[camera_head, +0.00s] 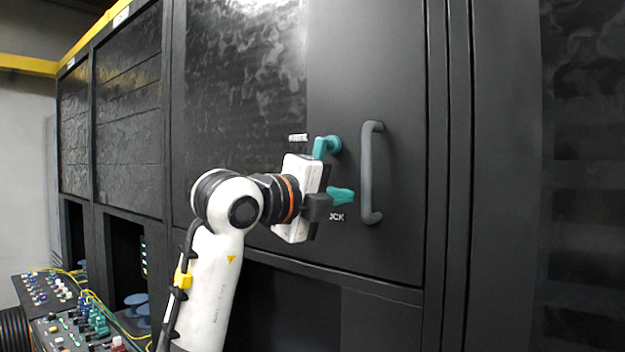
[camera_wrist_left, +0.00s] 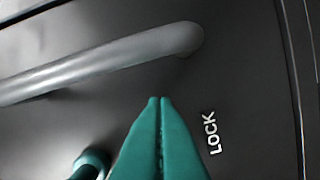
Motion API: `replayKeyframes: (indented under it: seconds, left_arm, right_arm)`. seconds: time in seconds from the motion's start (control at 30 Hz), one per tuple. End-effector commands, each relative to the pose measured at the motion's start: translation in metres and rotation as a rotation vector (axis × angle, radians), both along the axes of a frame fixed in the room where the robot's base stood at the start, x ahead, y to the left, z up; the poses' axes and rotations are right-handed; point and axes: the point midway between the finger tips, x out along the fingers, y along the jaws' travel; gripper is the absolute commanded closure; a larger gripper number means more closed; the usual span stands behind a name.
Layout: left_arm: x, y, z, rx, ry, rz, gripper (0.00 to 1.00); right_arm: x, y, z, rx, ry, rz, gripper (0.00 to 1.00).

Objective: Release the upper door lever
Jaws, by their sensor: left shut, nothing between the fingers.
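The teal door lever (camera_head: 327,147) sits on the black cabinet door (camera_head: 370,80), left of the grey handle. My left gripper (camera_head: 343,196) is just below the lever, in front of the door, with its teal fingers pointing right. In the left wrist view the fingers (camera_wrist_left: 160,100) are together and hold nothing. Part of the lever (camera_wrist_left: 90,163) shows at the bottom left there, apart from the fingertips; the rest is cut off or hidden. My right gripper is out of view.
A grey vertical handle (camera_head: 368,172) stands out from the door right of my left gripper; it also crosses the left wrist view (camera_wrist_left: 110,62). A white LOCK label (camera_wrist_left: 212,133) is beside the fingers. Control panels (camera_head: 75,315) with knobs and cables are at the lower left.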

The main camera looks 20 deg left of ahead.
Motion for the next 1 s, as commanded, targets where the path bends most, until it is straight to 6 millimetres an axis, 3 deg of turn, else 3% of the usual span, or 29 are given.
replayKeyframes:
  seconds: [0.1,0.3,1.0]
  left_arm:
    - [0.002,0.022,0.010,-0.002,0.000,0.003,1.00]
    - [0.004,0.037,0.011,-0.001,0.000,0.001,1.00]
    - [0.005,0.043,0.011,0.048,-0.018,0.001,1.00]
  right_arm:
    - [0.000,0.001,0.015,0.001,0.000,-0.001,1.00]
    - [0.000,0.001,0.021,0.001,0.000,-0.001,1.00]
    - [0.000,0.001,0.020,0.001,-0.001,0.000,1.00]
